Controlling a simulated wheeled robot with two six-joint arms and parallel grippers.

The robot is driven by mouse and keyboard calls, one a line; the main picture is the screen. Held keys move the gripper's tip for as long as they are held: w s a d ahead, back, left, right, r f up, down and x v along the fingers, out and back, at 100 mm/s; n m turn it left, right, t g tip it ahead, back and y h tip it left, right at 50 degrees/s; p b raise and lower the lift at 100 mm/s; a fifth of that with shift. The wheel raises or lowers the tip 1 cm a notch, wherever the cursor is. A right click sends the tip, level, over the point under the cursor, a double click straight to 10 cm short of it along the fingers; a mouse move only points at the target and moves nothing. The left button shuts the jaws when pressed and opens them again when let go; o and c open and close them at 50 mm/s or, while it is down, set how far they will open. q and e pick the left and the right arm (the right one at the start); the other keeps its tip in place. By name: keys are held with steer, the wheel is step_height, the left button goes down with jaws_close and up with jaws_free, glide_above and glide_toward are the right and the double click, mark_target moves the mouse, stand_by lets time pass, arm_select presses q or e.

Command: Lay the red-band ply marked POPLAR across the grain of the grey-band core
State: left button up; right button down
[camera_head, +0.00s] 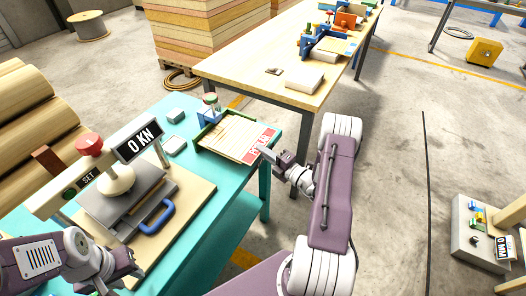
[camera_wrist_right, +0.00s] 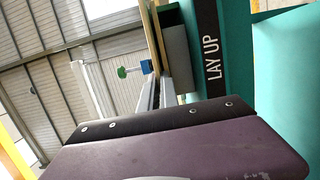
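The red-band ply marked POPLAR (camera_head: 258,146) lies flat at the right end of a shallow lay-up frame on the turquoise table. Pale wood (camera_head: 228,132) shows beside its red band. I cannot make out a grey-band core. My right gripper (camera_head: 267,153) is at the red-band edge, its fingertips at or close to the ply. In the right wrist view the fingers (camera_wrist_right: 157,92) reach toward a thin tan edge (camera_wrist_right: 157,35); whether they grip it is unclear. My left gripper (camera_head: 108,288) is low at the left, beside the press, with its fingers partly cut off.
A press (camera_head: 117,178) with a 0 KN display and blue handle stands left on the turquoise table (camera_head: 208,222). A clamp post (camera_head: 210,101) rises at the frame's far corner. A wooden table (camera_head: 285,62) stands behind.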

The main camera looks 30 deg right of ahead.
arm_select(q)
steer(key=shift+f, duration=0.2)
arm_select(e)
steer(key=shift+f, duration=0.25)
steer(key=c, duration=1.5)
jaws_free()
steer(key=shift+c, duration=0.2)
steer(key=v, duration=0.9)
